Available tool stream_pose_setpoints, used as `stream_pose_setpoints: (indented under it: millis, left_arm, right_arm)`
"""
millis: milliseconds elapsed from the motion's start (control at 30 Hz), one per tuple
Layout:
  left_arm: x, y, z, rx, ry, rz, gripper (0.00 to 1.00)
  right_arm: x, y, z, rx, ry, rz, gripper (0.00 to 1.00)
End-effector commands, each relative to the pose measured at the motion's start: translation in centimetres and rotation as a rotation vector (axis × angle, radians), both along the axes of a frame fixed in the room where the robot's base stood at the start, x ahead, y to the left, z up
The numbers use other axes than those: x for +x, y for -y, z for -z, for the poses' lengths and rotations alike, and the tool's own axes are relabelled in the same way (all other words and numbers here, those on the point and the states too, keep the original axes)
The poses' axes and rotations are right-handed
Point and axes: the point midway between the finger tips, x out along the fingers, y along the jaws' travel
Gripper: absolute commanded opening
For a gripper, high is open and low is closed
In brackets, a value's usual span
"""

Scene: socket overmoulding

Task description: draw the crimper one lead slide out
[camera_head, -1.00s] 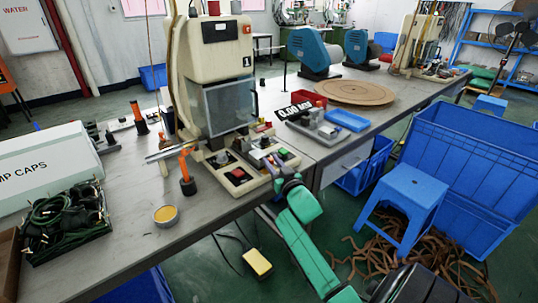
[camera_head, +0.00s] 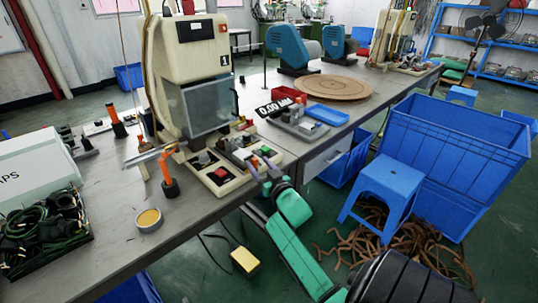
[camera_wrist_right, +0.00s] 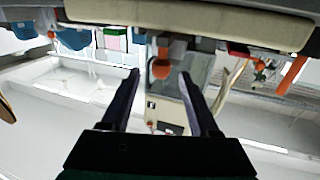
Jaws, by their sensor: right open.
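Crimper one (camera_head: 195,50) is the cream machine marked 1, with a clear guard (camera_head: 208,105) and a control base at the front of the bench. Metal bars with an orange end (camera_head: 166,151) stick out at its left side; I cannot tell for sure whether they are the lead slide. My right gripper (camera_head: 258,166) is by the right front of the control base, open and empty. In the right wrist view its dark fingers (camera_wrist_right: 160,78) are apart. An orange knob (camera_wrist_right: 161,68) shows beyond them, apart from both. My left gripper is not in view.
An orange-handled tool (camera_head: 169,172) stands upright by the base's left. A yellow-topped tin (camera_head: 149,219) and a box of dark cables (camera_head: 45,228) are to the left. A grey fixture and blue tray (camera_head: 327,114) stand right. A blue stool (camera_head: 384,188) is on the floor.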

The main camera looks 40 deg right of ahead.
Motion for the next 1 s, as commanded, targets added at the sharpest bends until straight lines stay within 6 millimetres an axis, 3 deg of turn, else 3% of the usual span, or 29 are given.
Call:
stream_pose_setpoints:
  millis: [300,500,1000]
  left_arm:
    - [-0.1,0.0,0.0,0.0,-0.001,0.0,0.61]
    - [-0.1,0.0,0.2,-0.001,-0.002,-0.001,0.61]
    - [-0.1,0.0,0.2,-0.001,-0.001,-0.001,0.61]
  right_arm:
    - [-8.6,-2.5,0.3,0.003,-0.006,0.002,0.61]
    - [-12.2,-3.5,0.2,0.002,-0.005,0.002,0.61]
    - [-12.7,-3.7,0.0,0.001,-0.002,0.001,0.61]
